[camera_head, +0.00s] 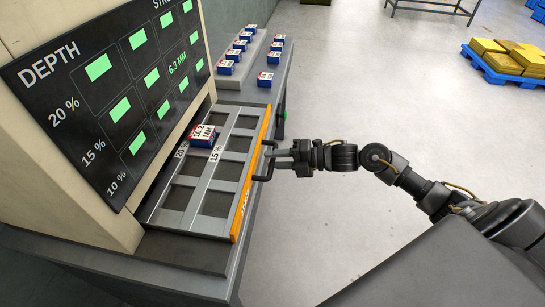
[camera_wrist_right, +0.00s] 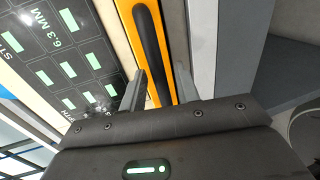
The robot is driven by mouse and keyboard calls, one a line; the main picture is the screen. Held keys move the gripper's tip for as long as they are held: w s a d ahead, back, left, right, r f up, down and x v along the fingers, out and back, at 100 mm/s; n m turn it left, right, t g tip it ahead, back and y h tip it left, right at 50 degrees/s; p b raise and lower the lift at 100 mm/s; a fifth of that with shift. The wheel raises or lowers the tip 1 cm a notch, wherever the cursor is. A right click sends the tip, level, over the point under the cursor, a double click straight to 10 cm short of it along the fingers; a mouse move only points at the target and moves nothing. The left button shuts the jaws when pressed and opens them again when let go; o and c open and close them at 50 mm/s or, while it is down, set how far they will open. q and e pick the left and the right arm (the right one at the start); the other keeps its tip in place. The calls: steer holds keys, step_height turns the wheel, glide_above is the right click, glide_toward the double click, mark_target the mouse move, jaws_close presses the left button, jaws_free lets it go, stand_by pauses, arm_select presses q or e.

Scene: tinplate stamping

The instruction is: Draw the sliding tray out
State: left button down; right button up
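The sliding tray (camera_head: 189,222) is a grey metal grid with an orange front edge (camera_head: 240,199) and a black bar handle (camera_head: 263,178). It lies out in front of the machine, below the depth board. A red, white and blue block (camera_head: 202,137) marked 10.2 MM sits on it. My right gripper (camera_head: 277,158) is at the handle. In the right wrist view its fingers (camera_wrist_right: 160,88) stand apart, with the black handle (camera_wrist_right: 150,42) running between them and orange showing beside it. I cannot see clear finger contact. My left gripper is not in view.
The depth board (camera_head: 115,92) with green cells stands on the machine at left. Several similar blocks (camera_head: 226,67) stand on a grey bench at the back. A blue pallet (camera_head: 505,67) with yellow goods is far right.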

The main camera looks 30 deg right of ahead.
steer(key=shift+w+a+f, duration=0.1)
steer(key=shift+w+a, duration=0.2)
steer(key=shift+a, duration=0.1)
jaws_close()
